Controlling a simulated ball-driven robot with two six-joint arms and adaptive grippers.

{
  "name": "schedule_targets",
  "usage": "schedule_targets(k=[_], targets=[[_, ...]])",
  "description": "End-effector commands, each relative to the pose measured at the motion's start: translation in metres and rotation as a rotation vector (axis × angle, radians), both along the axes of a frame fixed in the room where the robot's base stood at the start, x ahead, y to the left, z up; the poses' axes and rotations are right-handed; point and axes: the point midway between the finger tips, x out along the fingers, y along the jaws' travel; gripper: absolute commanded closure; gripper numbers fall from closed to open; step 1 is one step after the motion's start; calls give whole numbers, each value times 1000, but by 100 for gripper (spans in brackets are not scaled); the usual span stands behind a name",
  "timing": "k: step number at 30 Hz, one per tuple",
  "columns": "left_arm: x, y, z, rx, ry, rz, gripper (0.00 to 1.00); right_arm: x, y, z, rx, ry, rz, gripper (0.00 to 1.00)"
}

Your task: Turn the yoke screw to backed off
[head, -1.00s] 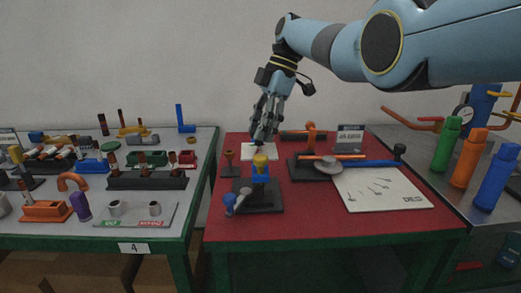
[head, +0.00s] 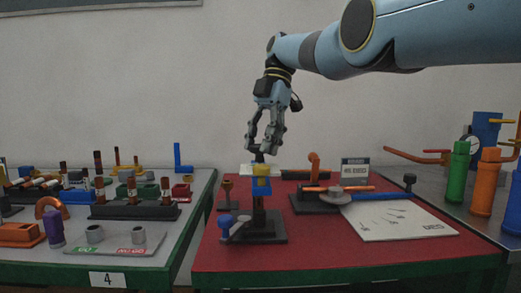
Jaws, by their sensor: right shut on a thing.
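A small stand (head: 259,217) with a dark base is on the red table, with a blue yoke part and a yellow block (head: 261,171) at its top. A short dark screw top (head: 259,157) rises above the yellow block; I take it as the yoke screw. My right gripper (head: 262,150) comes down from above, fingers pointing down, and is shut on this screw top. The fingertips partly hide it, so its turn angle cannot be read. A blue ball-ended lever (head: 226,221) sticks out at the stand's lower left. My left gripper is not in view.
A black fixture with an orange lever (head: 313,162) and a white marked board (head: 398,217) are to the right. A small brown post (head: 227,190) is close at left. Coloured cylinders (head: 458,172) stand far right. The red table's front (head: 330,250) is clear.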

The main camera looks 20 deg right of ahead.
Motion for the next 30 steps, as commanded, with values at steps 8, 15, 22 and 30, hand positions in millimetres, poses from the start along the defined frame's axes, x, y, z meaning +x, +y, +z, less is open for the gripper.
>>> schedule_targets(k=[8,15,22,30], targets=[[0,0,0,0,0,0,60,-1,1,-1,0,3,2,91],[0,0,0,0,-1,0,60,0,1,-1,0,2,2,36],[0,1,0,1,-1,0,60,0,0,0,0,1,0,36],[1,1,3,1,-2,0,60,0,0,1,0,1,-4,36]])
